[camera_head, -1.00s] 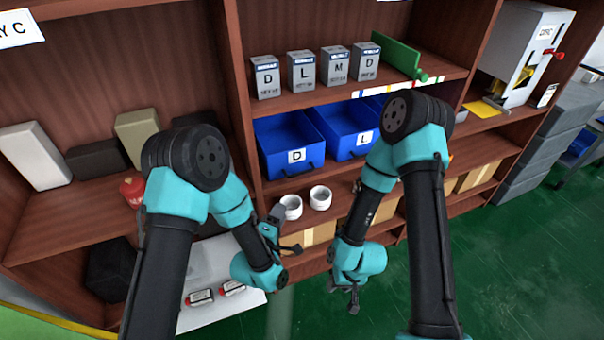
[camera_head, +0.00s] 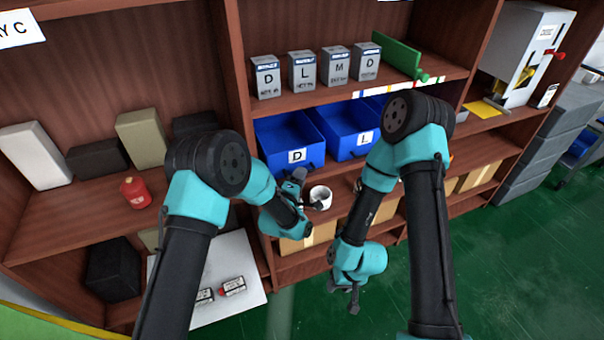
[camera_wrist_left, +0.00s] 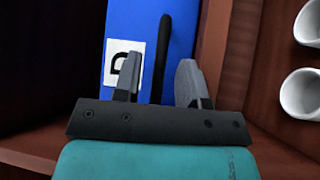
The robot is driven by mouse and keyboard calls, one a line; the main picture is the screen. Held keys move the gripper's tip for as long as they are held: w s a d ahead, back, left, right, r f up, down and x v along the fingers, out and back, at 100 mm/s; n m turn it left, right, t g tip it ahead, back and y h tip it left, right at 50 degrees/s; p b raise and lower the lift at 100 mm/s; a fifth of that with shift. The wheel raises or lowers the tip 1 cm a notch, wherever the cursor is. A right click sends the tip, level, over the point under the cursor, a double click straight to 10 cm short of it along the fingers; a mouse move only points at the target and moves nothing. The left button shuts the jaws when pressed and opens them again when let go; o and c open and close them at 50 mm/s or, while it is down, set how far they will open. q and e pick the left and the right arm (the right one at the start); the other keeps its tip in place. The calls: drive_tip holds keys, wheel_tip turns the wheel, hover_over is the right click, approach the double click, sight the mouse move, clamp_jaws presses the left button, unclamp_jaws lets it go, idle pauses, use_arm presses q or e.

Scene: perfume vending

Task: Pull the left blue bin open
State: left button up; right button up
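The left blue bin (camera_head: 271,135), with a white D label, stands on the middle shelf. My left gripper (camera_head: 308,189) is just in front of its lower front. In the left wrist view, the bin's blue front (camera_wrist_left: 121,22) fills the middle. Its dark handle (camera_wrist_left: 163,48) shows between the two spread fingers of my left gripper (camera_wrist_left: 158,78), and I see a gap to the right finger. Whether the left finger touches the handle I cannot tell. My right gripper (camera_head: 343,293) hangs low, empty, its fingers apart.
The right blue bin (camera_head: 341,123), labelled L, sits beside the left one. A white cup (camera_head: 320,196) stands close to my left gripper on the shelf below; two white cups show in the wrist view. Several grey boxes (camera_head: 302,68) stand on the shelf above.

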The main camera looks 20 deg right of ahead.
use_arm(q)
drive_tip(key=shift+x, duration=0.95)
clamp_jaws()
